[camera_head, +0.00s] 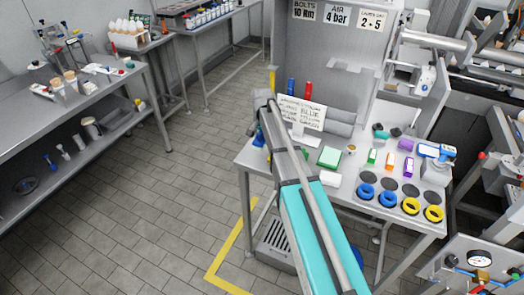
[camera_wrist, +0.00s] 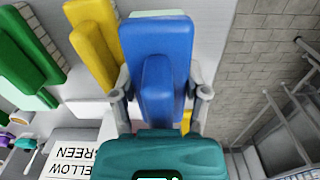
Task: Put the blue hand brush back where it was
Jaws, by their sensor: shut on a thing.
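In the wrist view my gripper (camera_wrist: 160,88) is shut on the blue hand brush (camera_wrist: 158,45), one finger on each side of it. A yellow brush (camera_wrist: 92,38) is just left of the blue one, and a green brush (camera_wrist: 25,50) is farther left. In the head view a small blue piece (camera_head: 258,139), likely the held brush, shows at the left end of the bench, beside my arm. My arm hides most of my gripper there. I cannot tell whether the blue brush touches the surface under it.
A written card (camera_head: 302,112) stands on the bench (camera_head: 345,190) close to my arm; its lettering also shows in the wrist view (camera_wrist: 75,165). Blue and yellow rings (camera_head: 410,206) and small coloured blocks lie to the right. Tiled floor is free left of the bench.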

